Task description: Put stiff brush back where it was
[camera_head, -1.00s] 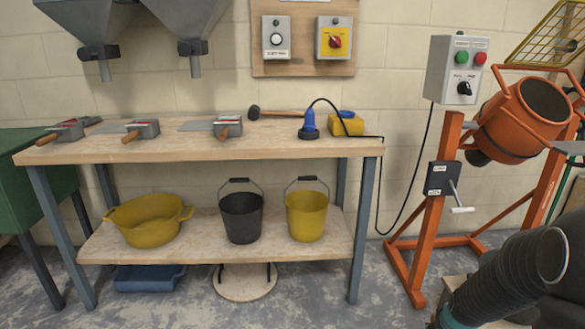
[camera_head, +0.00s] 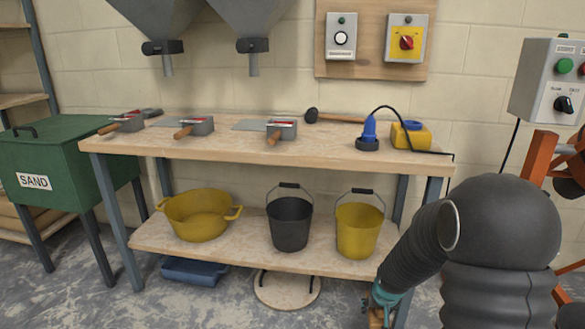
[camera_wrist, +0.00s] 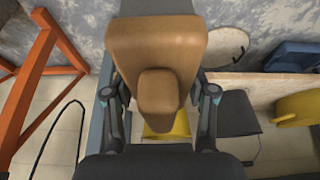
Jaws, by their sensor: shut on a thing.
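The stiff brush shows as a brown wooden block with a rounded handle (camera_wrist: 155,45) in the wrist view. My gripper (camera_wrist: 160,95) is shut on it, one finger on each side. In the head view my gripper (camera_head: 383,298) is low at the right front of the workbench, partly hidden by my arm. A bit of the brush's wood (camera_head: 376,317) shows below it at the picture's bottom edge. The bristles are not visible.
The workbench (camera_head: 230,148) carries several trowels, a mallet (camera_head: 335,117), a blue tool (camera_head: 369,132) and a yellow box (camera_head: 411,136). Its lower shelf (camera_head: 165,238) holds a yellow tub (camera_head: 197,216), a black bucket (camera_head: 290,224) and a yellow bucket (camera_head: 359,231). The orange mixer frame (camera_head: 541,160) stands right.

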